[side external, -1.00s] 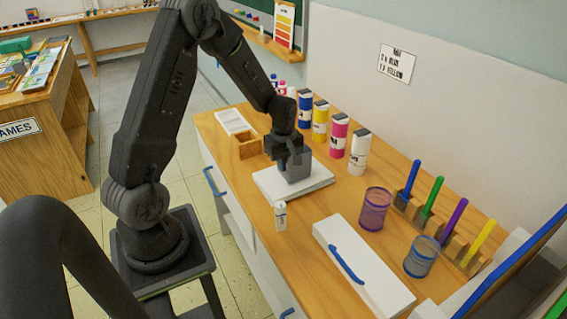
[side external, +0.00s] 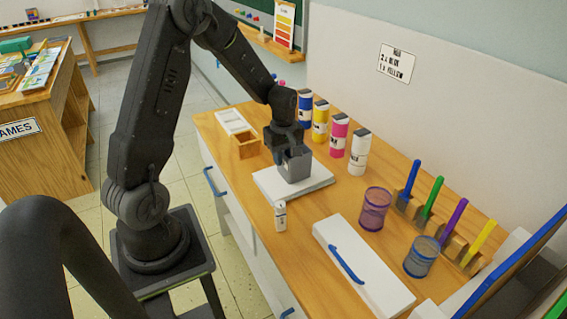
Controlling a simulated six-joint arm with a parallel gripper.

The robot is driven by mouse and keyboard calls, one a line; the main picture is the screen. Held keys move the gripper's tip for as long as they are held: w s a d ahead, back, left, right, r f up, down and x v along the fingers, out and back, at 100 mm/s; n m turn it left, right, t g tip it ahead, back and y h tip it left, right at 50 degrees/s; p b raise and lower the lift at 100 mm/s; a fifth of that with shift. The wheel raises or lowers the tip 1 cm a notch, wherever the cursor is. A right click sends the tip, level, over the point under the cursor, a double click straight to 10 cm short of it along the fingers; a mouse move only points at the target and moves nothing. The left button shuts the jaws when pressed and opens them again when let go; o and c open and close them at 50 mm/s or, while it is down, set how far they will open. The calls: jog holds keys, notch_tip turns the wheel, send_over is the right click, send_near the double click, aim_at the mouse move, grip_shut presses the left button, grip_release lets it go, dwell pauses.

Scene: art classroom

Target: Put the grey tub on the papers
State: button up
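The grey tub (side external: 295,166) stands upright on the stack of white papers (side external: 317,184), near the middle of the stack. My gripper (side external: 284,143) is at the tub's upper left rim, slightly higher than the tub's middle. The gripper is dark and small in this view, and its fingertips are partly hidden by the tub. It looks open and no longer clasped around the tub. I cannot tell whether a finger still touches the rim.
Paint bottles (side external: 339,134) stand in a row behind the papers. A small white bottle (side external: 280,216) stands in front. A wooden box (side external: 246,147) is at the left.

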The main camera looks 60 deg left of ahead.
notch_tip(320, 180, up, 9)
jog(key=shift+d+r, duration=0.15)
jog(key=shift+r, duration=0.15)
jog(key=s+d+r+m+t, duration=0.2)
jog(key=s+d+r+m, duration=0.3)
jog(key=s+d+m, duration=0.3)
jog(key=s+d+r+m+t, duration=0.3)
jog(key=s+d+r+m, duration=0.3)
jog(key=s+d+m, duration=0.2)
jog(key=d+m, duration=0.2)
jog(key=shift+s+d+t, duration=0.25)
jog(key=shift+d+t, duration=0.05)
jog(key=shift+d, duration=0.05)
